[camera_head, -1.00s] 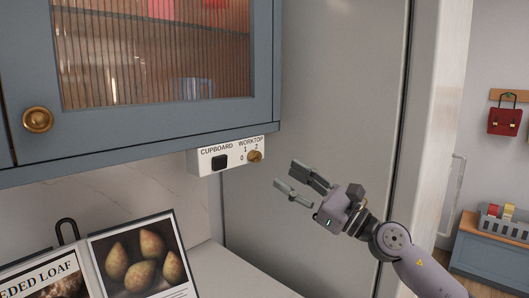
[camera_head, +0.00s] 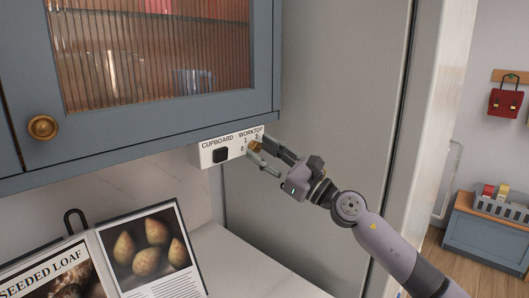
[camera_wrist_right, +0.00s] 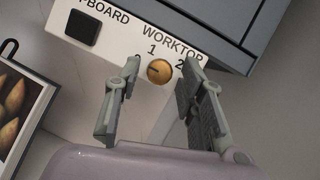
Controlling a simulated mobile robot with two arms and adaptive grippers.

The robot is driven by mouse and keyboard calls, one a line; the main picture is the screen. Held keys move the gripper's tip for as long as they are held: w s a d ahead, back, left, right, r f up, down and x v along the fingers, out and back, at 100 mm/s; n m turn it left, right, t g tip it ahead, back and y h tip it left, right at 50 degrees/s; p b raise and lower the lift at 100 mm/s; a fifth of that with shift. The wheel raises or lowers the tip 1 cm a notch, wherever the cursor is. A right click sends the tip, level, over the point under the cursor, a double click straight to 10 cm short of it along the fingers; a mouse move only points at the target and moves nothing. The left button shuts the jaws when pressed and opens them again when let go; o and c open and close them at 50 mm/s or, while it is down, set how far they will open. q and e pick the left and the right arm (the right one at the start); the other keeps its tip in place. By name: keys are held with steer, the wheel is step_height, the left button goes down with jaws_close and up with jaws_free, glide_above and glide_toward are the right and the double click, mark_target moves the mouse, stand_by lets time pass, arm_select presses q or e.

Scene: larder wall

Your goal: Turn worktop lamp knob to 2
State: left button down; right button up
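The worktop lamp knob (camera_head: 255,146) is a small round brass knob on a white switch panel (camera_head: 206,159) under the wall cupboard. It also shows in the right wrist view (camera_wrist_right: 160,71), with the digits 0, 1 and 2 around it under the word WORKTOP. A dark mark on its face seems to point left, towards the 0, which a finger partly hides. My right gripper (camera_head: 259,149) is open, with one finger on each side of the knob. The wrist view shows gaps between the knob and both fingers (camera_wrist_right: 159,67). My left gripper is out of view.
A black CUPBOARD switch (camera_head: 220,155) sits left of the knob on the same panel. The blue cupboard (camera_head: 150,146) is right above. An open cookbook (camera_head: 150,250) stands on the worktop below. A tall grey panel (camera_head: 330,110) rises to the right.

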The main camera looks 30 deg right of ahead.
jaws_close()
stand_by(0.3)
